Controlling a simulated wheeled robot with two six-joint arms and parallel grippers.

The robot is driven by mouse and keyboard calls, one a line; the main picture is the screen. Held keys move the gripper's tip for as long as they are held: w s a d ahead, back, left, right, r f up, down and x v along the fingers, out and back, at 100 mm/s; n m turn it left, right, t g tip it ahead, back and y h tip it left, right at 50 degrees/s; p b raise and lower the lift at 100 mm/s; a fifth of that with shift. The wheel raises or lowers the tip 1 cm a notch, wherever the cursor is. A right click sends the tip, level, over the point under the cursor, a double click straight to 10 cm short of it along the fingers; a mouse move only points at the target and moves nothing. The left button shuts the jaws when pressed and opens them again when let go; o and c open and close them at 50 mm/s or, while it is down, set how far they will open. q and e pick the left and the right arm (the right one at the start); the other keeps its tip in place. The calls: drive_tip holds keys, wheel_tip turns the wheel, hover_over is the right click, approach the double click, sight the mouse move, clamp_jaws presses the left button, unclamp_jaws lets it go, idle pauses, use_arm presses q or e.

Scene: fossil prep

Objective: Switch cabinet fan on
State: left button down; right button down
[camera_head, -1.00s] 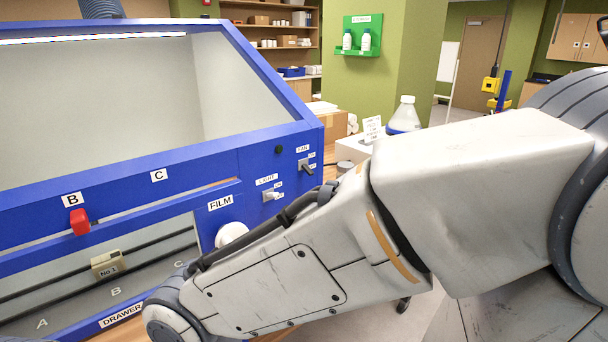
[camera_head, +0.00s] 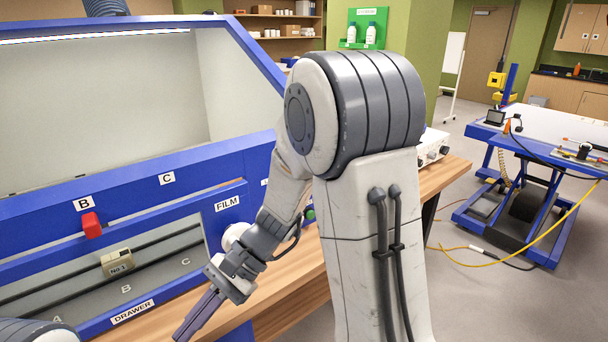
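The blue cabinet (camera_head: 130,190) with a sloped clear front fills the left. Its fan switch and FAN label are hidden behind my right arm, and only an edge of the label near the light switch shows. My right arm comes in from the right across the cabinet's right end. My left gripper is out of view.
A red knob (camera_head: 91,225) at B and a beige No 1 block (camera_head: 117,262) sit on the cabinet front. A white round knob (camera_head: 236,236) is close to my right wrist. A wooden bench (camera_head: 290,277) runs below. A blue lift table (camera_head: 500,150) stands right.

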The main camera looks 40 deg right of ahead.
drive_tip(key=w+d+r+m+t+p, duration=0.1)
drive_tip(key=w+d+r+m+t, duration=0.1)
drive_tip(key=w+d+m+t, duration=0.65)
drive_tip(key=w+d+r+m+t+p, duration=0.1)
drive_tip(key=w+d+m+t, duration=0.4)
drive_tip(key=d, duration=0.6)
drive_tip(key=s+d+m+t+h, duration=0.1)
drive_tip(key=d+m+t+h, duration=0.6)
drive_tip(key=d, duration=1.6)
drive_tip(key=m+h, duration=0.2)
drive_tip(key=m, duration=0.1)
drive_tip(key=shift+s+d+f+h+p, duration=0.3)
drive_tip(key=shift+s+f+h+p, duration=0.05)
drive_tip(key=shift+f+h, duration=0.05)
drive_tip(key=shift+m, duration=0.25)
drive_tip(key=w+r+p, duration=0.1)
drive_tip(key=w+p, duration=0.2)
drive_tip(key=w, duration=0.7)
drive_tip(key=shift+a+p, duration=0.3)
drive_tip(key=shift+a, duration=0.15)
